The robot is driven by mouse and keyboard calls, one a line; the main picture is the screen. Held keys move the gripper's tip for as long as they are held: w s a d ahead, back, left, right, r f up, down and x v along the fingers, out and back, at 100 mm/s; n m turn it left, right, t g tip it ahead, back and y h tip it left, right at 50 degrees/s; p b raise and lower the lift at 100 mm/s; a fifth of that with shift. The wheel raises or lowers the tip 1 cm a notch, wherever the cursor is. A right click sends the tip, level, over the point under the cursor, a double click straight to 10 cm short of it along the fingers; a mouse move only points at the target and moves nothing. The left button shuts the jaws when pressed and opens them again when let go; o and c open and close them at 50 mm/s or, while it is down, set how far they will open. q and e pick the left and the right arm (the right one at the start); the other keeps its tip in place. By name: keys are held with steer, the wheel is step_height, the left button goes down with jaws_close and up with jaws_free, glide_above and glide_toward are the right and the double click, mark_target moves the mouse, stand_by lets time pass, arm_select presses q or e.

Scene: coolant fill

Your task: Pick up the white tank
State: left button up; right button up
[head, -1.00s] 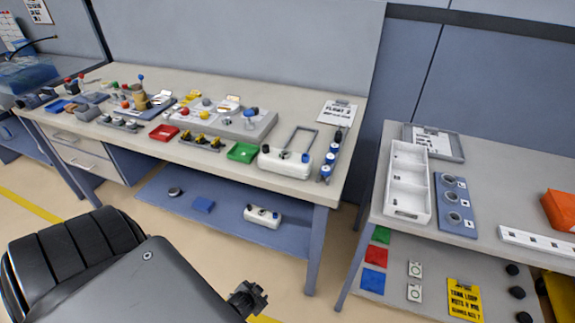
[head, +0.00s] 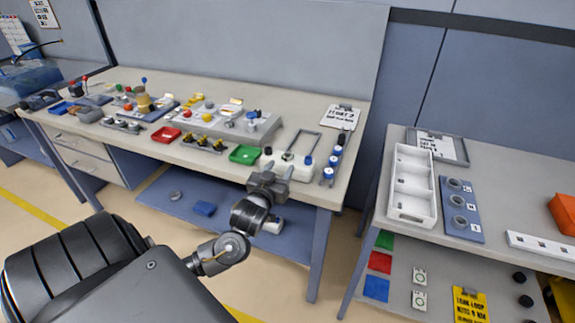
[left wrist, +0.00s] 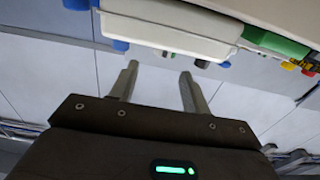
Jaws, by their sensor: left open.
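The white tank (head: 297,170), with a grey handle frame and dark and blue caps, sits at the front edge of the middle workbench. My left gripper (head: 272,176) is in front of it and covers part of its left front. In the left wrist view, the white tank (left wrist: 175,28) is beyond the fingers of my left gripper (left wrist: 160,72). The two fingers are spread with nothing between them. A gap seems to show between the fingertips and the tank, but contact is hard to judge. My right gripper is out of view.
A green tray (head: 243,155) is left of the tank, and blue-capped bottles (head: 331,167) stand close on its right. A second white container (head: 273,225) is on the lower shelf, partly behind my arm. A right-hand bench holds a white divided tray (head: 398,207).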

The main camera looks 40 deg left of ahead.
mark_target(287, 158)
arm_select(q)
steer(key=x, duration=0.3)
steer(key=shift+w+a, duration=0.15)
steer(key=shift+w, duration=0.15)
steer(key=shift+w+a+p, duration=0.1)
steer(key=shift+w+p, duration=0.25)
steer(key=shift+p, duration=0.05)
steer(key=x, duration=0.2)
steer(key=p+x, duration=0.1)
steer(key=x, duration=0.1)
steer(key=shift+w+a+f, duration=0.15)
steer(key=shift+f, duration=0.1)
jaws_close()
steer(key=shift+r, duration=0.1)
